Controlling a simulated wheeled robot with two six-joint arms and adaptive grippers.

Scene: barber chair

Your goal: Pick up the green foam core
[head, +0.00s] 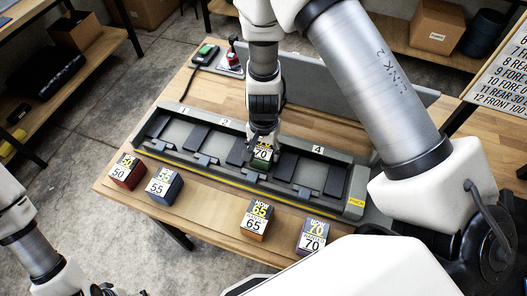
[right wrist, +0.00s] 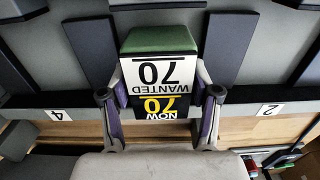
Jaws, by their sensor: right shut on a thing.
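The green foam core (head: 263,153) is a small block with a green face and a label reading NOW 70, WANTED 70. It is at the rack's third bay, between the 2 and 4 marks. My right gripper (head: 262,132) points down and is shut on it. In the right wrist view the core (right wrist: 158,42) sits between the two fingers (right wrist: 160,108), one on each side, with its label facing the camera. I cannot tell whether its underside touches the bay. Of my left arm only links show at the lower left; its gripper is out of view.
The grey rack (head: 357,190) has several bays with dark pads. In front stand a red block (head: 127,173), a blue block (head: 163,187), an orange block (head: 256,221) and a purple block (head: 312,237). A device with a green button (head: 205,52) lies behind.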

